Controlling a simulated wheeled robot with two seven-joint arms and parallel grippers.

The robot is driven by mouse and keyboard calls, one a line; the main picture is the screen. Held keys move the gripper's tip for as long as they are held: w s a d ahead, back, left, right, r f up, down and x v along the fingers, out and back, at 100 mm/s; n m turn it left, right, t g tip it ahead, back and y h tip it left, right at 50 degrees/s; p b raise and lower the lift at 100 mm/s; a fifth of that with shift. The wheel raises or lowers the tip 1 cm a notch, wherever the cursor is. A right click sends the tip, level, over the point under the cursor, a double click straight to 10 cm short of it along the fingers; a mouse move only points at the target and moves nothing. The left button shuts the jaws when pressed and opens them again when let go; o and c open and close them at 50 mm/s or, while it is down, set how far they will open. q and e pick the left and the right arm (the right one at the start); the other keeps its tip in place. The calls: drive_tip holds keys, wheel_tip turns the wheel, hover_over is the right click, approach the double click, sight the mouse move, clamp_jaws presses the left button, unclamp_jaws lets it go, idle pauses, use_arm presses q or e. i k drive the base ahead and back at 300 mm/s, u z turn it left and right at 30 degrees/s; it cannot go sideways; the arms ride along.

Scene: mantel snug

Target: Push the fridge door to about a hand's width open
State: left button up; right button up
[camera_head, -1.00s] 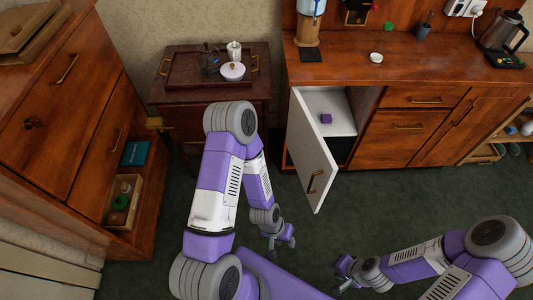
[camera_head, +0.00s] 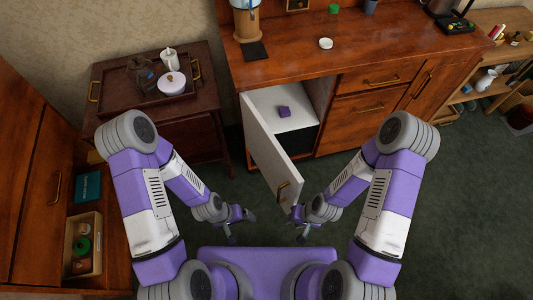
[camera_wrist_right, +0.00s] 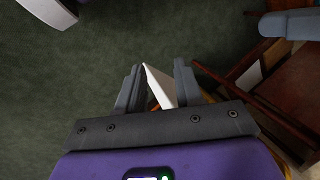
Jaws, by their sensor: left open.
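The fridge door (camera_head: 268,152) stands wide open, swung out from the cabinet, with a brass handle (camera_head: 283,190) near its free edge. Behind it is the white fridge interior (camera_head: 295,103), with a small purple cube (camera_head: 284,112) inside. My right gripper (camera_head: 298,226) is open just in front of the door's free edge. In the right wrist view the white door (camera_wrist_right: 161,90) shows between the spread fingers (camera_wrist_right: 158,66); I cannot tell whether they touch it. My left gripper (camera_head: 242,227) is open and empty, left of the door.
The wooden counter (camera_head: 300,62) holds a white lid-like dish (camera_head: 326,43). A side table (camera_head: 205,125) with a tray and white pot (camera_head: 172,83) stands at left. A drawer cabinet with an open box (camera_head: 83,245) is at far left. Green floor right of my right arm is clear.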

sight(282, 175)
drive_tip(key=u, duration=0.35)
drive_tip(key=k, duration=0.85)
drive_tip(key=u, duration=1.35)
drive_tip(key=i, duration=0.15)
drive_tip(key=z, duration=0.75)
